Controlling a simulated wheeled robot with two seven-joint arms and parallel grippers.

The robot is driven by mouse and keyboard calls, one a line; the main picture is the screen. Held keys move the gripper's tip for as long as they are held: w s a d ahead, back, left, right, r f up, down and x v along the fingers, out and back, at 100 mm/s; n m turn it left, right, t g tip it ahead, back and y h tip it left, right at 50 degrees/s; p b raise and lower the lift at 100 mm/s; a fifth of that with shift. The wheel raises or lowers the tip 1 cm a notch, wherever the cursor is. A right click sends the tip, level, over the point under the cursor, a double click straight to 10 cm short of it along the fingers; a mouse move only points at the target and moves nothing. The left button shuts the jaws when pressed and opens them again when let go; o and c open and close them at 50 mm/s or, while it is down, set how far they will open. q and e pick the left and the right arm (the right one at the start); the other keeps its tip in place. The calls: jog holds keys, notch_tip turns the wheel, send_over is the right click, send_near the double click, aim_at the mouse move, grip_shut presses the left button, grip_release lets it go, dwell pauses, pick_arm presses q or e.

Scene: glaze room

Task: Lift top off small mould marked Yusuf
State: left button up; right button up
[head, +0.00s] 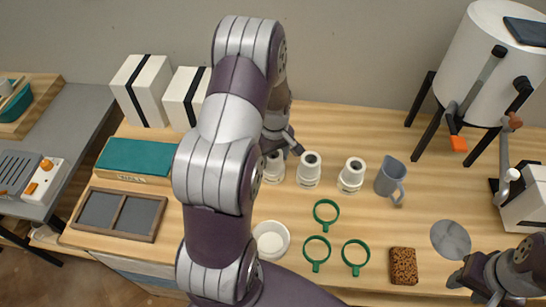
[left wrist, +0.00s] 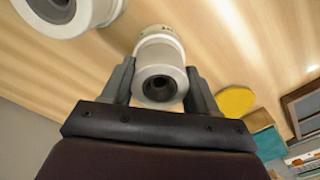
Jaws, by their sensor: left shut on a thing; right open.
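Three white small moulds stand in a row: a left one (head: 273,170), a middle one (head: 309,170) and a right one (head: 351,175). Each has a round dark hole in its top. My left gripper (head: 284,143) is at the left mould, partly hidden by my arm. In the left wrist view my left gripper (left wrist: 160,88) has its fingers on both sides of this mould's top (left wrist: 158,72); a lower part shows beyond. Any gap between the parts cannot be told. Markings are too small to read. My right gripper (head: 482,284) is open and empty at lower right.
A grey jug (head: 390,180) stands right of the moulds. Three green rings (head: 318,250), a white bowl (head: 271,239) and a brown sponge (head: 403,266) lie in front. Two white blocks with black bands (head: 146,88) stand at back left. A yellow disc (left wrist: 235,101) shows in the left wrist view.

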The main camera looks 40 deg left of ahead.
pick_arm(q)
jog(key=shift+r, duration=0.1)
jog(key=shift+r, duration=0.3)
jog(key=r, duration=0.2)
jog(key=d+r, duration=0.1)
jog(key=r, duration=0.1)
jog(key=shift+w+b, duration=0.2)
jog(key=shift+b, duration=0.2)
jog(key=d+r, duration=0.2)
jog(key=d, duration=0.1)
jog(key=w+d+r, duration=0.1)
jog(key=d, duration=0.2)
jog(key=w+d+r+b, duration=0.1)
jog(key=d+r, duration=0.1)
jog(key=d, duration=0.1)
jog(key=shift+w+d+r, duration=0.15)
jog(key=shift+w+r, duration=0.05)
jog(key=shift+r, duration=0.1)
jog(key=shift+w+d+r, duration=0.1)
jog(key=shift+d+r, duration=0.1)
jog(key=shift+d, duration=0.05)
jog(key=shift+d+r, duration=0.15)
jog(key=shift+d, duration=0.1)
